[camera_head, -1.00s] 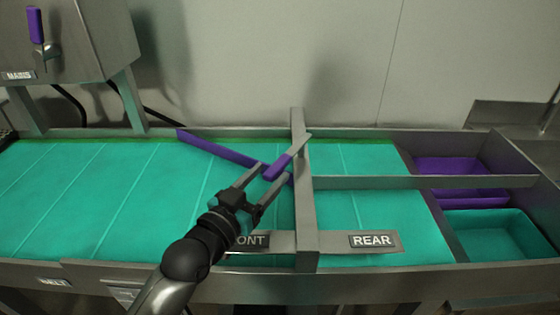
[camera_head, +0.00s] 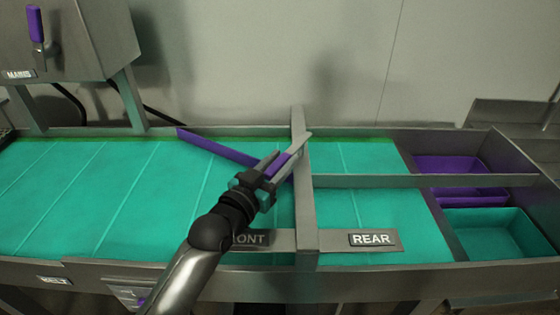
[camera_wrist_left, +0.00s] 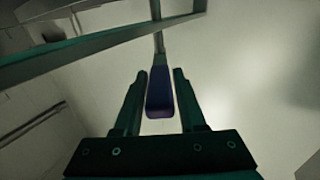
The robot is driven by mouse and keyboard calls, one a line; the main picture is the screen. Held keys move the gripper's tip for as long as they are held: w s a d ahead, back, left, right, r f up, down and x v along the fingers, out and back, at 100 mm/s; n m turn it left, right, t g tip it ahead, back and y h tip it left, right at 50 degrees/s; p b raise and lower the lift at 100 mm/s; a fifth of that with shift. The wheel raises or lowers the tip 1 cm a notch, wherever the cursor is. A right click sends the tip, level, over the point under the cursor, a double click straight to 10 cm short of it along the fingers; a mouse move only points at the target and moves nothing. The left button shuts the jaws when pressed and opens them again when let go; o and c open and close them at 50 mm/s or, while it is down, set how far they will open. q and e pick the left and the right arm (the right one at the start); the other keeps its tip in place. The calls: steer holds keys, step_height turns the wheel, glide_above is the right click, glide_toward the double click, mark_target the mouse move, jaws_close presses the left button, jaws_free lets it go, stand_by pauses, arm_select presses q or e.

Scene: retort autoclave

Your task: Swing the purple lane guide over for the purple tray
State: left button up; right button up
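The purple lane guide (camera_head: 218,148) is a long bar lying slantwise over the teal belt, from the back rail toward the centre post. A lever with a purple grip (camera_head: 277,165) and a grey shaft stands by the post. My left gripper (camera_head: 286,158) is at this grip; in the left wrist view the grip (camera_wrist_left: 160,95) lies between the two fingers, with small gaps on both sides, so the gripper is open around it. A purple tray (camera_head: 452,163) sits at the right end, in the rear lane. My right gripper is not in view.
A metal post (camera_head: 299,190) and crossbar stand right beside the gripper. A divider (camera_head: 400,182) splits the lanes on the right. A teal tray (camera_head: 497,230) sits in the front lane. A REAR label (camera_head: 371,240) is in front. The left belt (camera_head: 90,190) is clear.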

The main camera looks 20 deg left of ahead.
arm_select(q)
jaws_close()
stand_by(1.0)
